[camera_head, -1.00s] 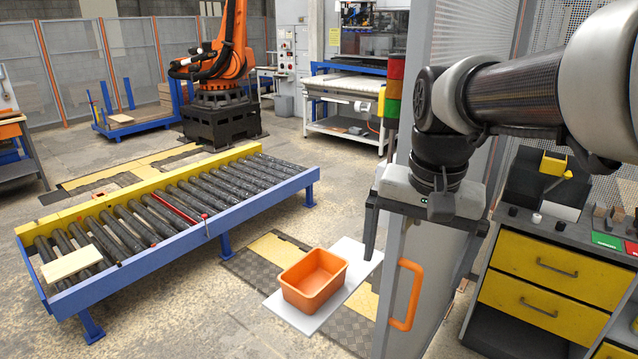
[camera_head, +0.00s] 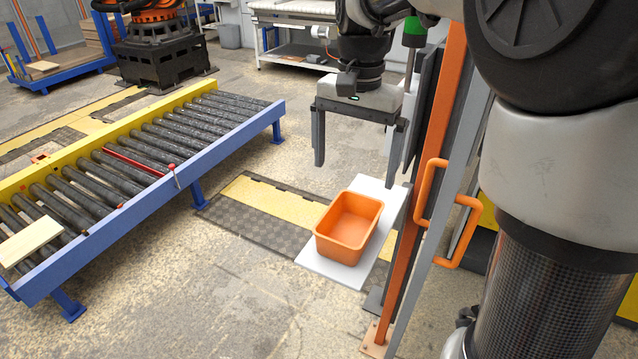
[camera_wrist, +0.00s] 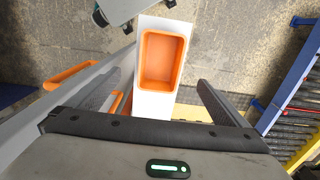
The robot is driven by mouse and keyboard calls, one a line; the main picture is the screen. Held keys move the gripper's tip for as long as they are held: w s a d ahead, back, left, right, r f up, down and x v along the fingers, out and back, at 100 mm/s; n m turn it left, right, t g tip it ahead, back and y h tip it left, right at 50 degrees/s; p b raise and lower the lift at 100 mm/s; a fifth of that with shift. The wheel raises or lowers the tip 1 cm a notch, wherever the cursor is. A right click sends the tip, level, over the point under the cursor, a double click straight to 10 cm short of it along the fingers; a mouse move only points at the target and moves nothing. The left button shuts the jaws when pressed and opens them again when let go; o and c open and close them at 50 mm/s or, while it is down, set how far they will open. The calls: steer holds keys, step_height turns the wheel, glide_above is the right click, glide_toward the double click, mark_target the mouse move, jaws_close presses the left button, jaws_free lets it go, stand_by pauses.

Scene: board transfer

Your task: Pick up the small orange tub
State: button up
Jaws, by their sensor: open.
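The small orange tub (camera_head: 348,228) is open-topped and looks empty. It stands upright on a white board (camera_head: 323,265) in the head view. In the wrist view the tub (camera_wrist: 161,60) lies ahead of my fingers, on the white board (camera_wrist: 152,106). My gripper (camera_head: 354,165) is open and empty, with its fingers pointing down. In the head view it hangs above and behind the tub, apart from it. My gripper also shows in the wrist view (camera_wrist: 160,88), its fingers spread wide to either side.
A post and door edge with an orange handle (camera_head: 446,213) stand close to the right of the tub. A roller conveyor (camera_head: 130,160) with a blue frame is at the left, bearing a pale wooden board (camera_head: 28,243). The floor in front is clear.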

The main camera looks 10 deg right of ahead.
steer(key=b, duration=0.2)
glide_toward(348, 237)
steer(key=shift+s+a+f, duration=0.15)
steer(key=shift+s, duration=0.25)
steer(key=shift+w+d+f, duration=0.1)
steer(key=shift+w+f, duration=0.1)
steer(key=shift+f, duration=1.35)
steer(key=shift+w+d+f, duration=0.1)
steer(key=shift+w+f, duration=0.1)
steer(key=shift+f, duration=1.3)
steer(key=c, duration=1.2)
steer(key=shift+o, duration=0.2)
steer(key=shift+r, duration=0.1)
